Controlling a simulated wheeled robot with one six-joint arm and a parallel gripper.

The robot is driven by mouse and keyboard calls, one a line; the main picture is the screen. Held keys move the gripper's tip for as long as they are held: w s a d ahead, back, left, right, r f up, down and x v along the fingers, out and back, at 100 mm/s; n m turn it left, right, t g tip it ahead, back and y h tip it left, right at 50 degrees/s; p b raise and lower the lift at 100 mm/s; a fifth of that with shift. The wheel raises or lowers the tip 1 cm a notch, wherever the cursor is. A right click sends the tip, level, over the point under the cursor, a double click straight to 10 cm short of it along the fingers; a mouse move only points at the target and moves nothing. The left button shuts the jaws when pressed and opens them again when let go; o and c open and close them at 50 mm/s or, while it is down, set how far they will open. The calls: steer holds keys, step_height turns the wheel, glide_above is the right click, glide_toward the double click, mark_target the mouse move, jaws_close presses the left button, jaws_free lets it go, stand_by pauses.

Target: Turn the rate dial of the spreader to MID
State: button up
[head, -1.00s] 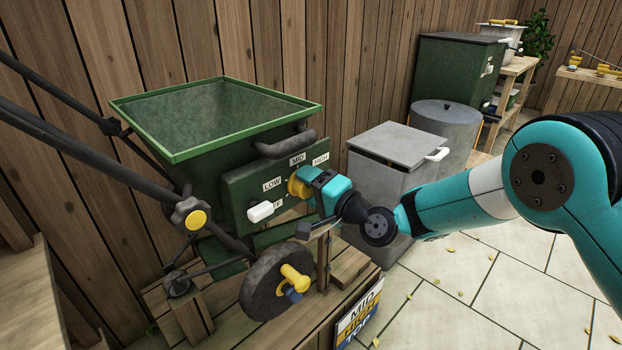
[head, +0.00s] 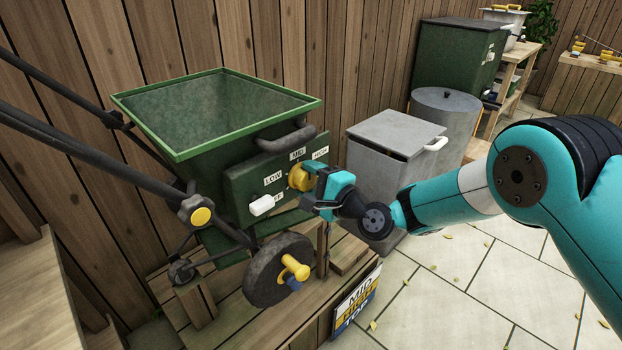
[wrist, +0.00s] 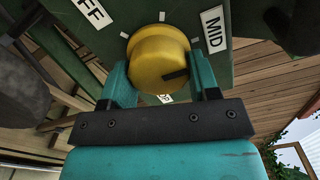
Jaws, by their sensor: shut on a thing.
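The green spreader (head: 200,157) stands on a wooden pallet. Its front panel carries a yellow rate dial (head: 299,178) ringed by LOW, MID and HIGH labels and a partly hidden OFF label. My gripper (head: 312,180) is at the dial. In the wrist view, its teal fingers lie on both sides of the dial (wrist: 158,52), shut on it. The dial's dark mark points right, toward the side of the MID label (wrist: 213,30). The OFF label (wrist: 92,12) is partly cut off at upper left. A label below the dial is mostly hidden by my gripper.
A white-tipped lever (head: 262,205) sticks out just left of the dial. The spreader's wheel (head: 275,272) is below. A grey lidded bin (head: 390,170) stands right of the spreader, and a printed sign (head: 357,306) leans at the pallet. Paved floor at right is open.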

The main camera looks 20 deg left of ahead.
steer(key=shift+s+f, duration=0.1)
steer(key=o, duration=0.9)
steer(key=b+v, duration=0.8)
steer(key=v, duration=0.9)
steer(key=shift+d, duration=0.15)
steer(key=shift+s, duration=0.1)
